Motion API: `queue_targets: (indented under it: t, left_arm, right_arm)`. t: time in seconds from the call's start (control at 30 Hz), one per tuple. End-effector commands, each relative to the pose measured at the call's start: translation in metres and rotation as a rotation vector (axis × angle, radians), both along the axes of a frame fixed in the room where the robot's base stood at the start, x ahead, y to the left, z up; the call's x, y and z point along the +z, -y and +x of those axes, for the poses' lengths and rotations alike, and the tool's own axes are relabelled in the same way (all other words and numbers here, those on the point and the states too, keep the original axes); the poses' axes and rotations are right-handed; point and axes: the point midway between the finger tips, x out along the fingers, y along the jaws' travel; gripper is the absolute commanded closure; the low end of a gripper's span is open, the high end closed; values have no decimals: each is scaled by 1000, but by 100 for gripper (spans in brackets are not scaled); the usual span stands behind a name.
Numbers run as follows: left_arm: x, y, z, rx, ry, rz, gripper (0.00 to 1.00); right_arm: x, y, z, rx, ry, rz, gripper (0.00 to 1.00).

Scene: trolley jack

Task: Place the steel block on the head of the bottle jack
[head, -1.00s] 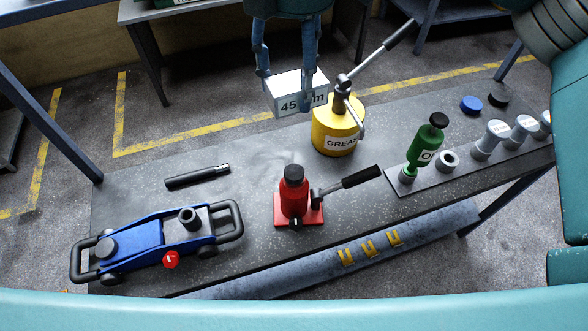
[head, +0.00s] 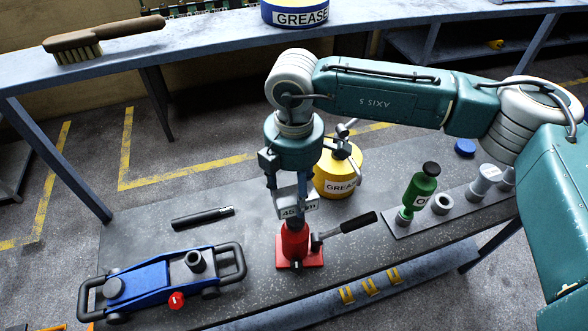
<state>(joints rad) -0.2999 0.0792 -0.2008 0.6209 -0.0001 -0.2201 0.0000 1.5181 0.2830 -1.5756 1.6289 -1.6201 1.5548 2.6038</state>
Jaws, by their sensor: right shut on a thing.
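The steel block (head: 298,209) is a pale block with "45 mm" lettering, partly hidden by the fingers. My right gripper (head: 291,194) points down and is shut on it. I cannot tell whether the block touches the head. The jack stands upright on its red base, with its black-gripped lever (head: 349,227) out to the right. My left gripper is not in view.
A yellow grease can (head: 338,178) stands close behind the gripper. A blue trolley jack (head: 160,275) and a black bar (head: 202,218) lie to the left. A green bottle (head: 419,192) and grey sockets stand at the right. A back bench holds a brush (head: 104,38).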

Motion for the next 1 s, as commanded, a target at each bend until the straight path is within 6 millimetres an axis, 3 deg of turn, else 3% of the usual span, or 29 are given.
queue_targets:
  t: [0.27,0.53,0.93,0.97,1.0]
  left_arm:
    - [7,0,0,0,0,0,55]
    - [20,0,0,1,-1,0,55]
    - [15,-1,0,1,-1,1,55]
    - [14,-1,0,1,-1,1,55]
    - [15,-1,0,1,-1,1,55]
  right_arm:
    - [-10,-1,1,1,3,3,100]
    - [-42,-1,1,1,3,2,100]
    - [-48,-2,2,1,5,4,100]
    - [-51,0,0,1,1,-1,43]
    - [-50,0,0,1,1,-1,35]
